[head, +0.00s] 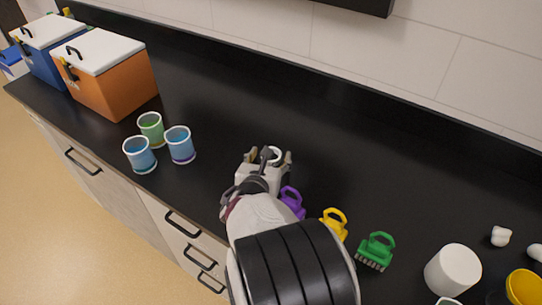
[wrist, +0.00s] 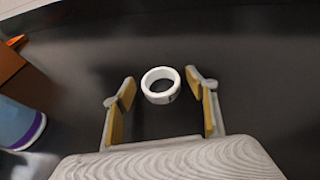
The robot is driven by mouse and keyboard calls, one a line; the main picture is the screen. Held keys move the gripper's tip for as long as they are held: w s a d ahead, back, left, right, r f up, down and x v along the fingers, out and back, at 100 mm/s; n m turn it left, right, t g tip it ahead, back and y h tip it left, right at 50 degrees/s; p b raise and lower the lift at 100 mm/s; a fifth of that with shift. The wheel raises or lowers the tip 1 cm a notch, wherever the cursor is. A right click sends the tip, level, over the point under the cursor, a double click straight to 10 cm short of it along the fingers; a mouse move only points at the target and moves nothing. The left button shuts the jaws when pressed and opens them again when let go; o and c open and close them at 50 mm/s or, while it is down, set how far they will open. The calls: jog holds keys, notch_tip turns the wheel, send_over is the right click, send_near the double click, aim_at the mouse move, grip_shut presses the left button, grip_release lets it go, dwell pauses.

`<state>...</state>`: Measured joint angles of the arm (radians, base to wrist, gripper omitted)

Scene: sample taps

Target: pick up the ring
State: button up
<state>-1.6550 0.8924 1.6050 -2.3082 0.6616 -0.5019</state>
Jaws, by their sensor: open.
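A white ring (wrist: 147,87) lies on the black counter in the wrist view. In the head view part of the ring (head: 276,151) shows just past my fingertips, partly hidden by my gripper. My gripper (wrist: 160,90) is open, with yellow-padded fingers to the left and right of the ring. The ring sits between the fingertip ends and seems clear of both fingers. My gripper (head: 268,157) also shows in the head view, over the counter. How high the fingers are above the counter I cannot tell.
Blue and green cups (head: 180,146) stand to the left, near orange (head: 118,85) and blue coolers. Purple, yellow (head: 335,222) and green brushes (head: 375,251) lie to the right, beside a white cylinder (head: 452,271). The counter (head: 340,130) behind my gripper is clear.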

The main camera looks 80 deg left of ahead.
jog(key=c, duration=0.9)
jog(key=shift+c, duration=0.2)
jog(key=shift+r, duration=0.1)
notch_tip(320, 180, up, 10)
dwell(0.6)
dwell(0.3)
